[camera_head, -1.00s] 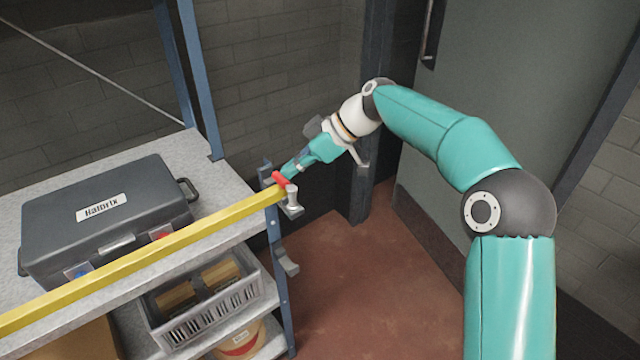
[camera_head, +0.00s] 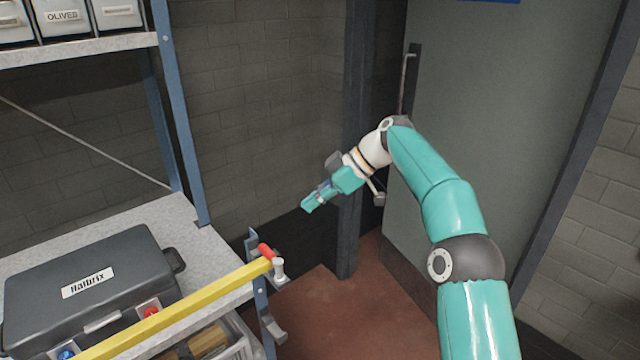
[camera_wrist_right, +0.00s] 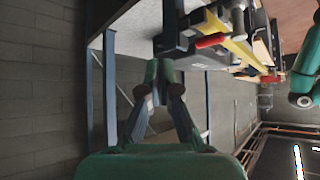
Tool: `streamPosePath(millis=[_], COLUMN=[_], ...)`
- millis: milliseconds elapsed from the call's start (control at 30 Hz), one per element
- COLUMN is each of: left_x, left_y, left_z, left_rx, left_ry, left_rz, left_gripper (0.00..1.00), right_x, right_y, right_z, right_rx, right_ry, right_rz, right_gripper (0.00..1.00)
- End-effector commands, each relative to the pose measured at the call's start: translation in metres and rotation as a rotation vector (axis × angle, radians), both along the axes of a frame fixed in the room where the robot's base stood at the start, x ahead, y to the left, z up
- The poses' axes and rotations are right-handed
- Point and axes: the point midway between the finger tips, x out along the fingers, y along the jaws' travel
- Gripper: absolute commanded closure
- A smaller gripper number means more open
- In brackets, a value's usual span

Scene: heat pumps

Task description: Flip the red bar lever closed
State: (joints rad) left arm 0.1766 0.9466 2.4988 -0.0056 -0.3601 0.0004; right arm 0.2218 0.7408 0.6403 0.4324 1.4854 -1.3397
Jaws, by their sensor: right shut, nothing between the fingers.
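The yellow bar (camera_head: 190,308) runs across the front of the shelf, and its right end sits at the blue post. The short red lever (camera_head: 266,251) is at that end, beside a silver knob (camera_head: 279,268). The red lever also shows in the wrist view (camera_wrist_right: 211,41), at upper right of the fingers. My right gripper (camera_head: 309,203) is shut and empty, above and to the right of the lever in the head view and apart from it. The gripper fingers show in the wrist view (camera_wrist_right: 160,85). My left gripper is not in view.
A dark case (camera_head: 90,285) labelled Halbrix stands on the grey shelf (camera_head: 205,253) behind the bar. A grey bracket (camera_head: 272,326) sits lower on the post (camera_head: 262,300). A door (camera_head: 490,130) is at right. The floor between shelf and door is clear.

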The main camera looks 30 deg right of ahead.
Motion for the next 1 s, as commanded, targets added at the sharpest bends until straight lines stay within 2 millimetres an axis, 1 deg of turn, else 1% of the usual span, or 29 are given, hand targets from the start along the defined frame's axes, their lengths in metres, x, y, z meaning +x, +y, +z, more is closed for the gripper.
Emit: streamPosePath(millis=[33,67,233,400,867,933,1000], left_x=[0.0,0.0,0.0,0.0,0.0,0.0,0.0], left_y=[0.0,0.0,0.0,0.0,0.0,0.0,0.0], left_z=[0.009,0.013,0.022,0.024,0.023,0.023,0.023], left_rx=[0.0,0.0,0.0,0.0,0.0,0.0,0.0], left_ry=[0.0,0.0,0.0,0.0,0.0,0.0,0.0], left_rz=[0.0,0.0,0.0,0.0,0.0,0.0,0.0], left_gripper=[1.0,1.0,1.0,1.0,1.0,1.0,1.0], right_x=[0.002,0.002,0.004,0.004,0.003,0.004,0.005], right_y=[-0.005,-0.007,-0.016,-0.019,-0.019,-0.017,-0.009], right_z=[0.008,0.011,0.018,0.019,0.019,0.019,0.014], right_rx=[0.0,0.0,0.0,0.0,0.0,0.001,0.004], right_ry=[-0.001,0.0,0.0,0.001,0.001,-0.001,0.01], right_rz=[-0.002,-0.001,-0.001,-0.001,-0.001,0.003,0.016], right_gripper=[1.0,1.0,1.0,1.0,1.0,1.0,1.0])
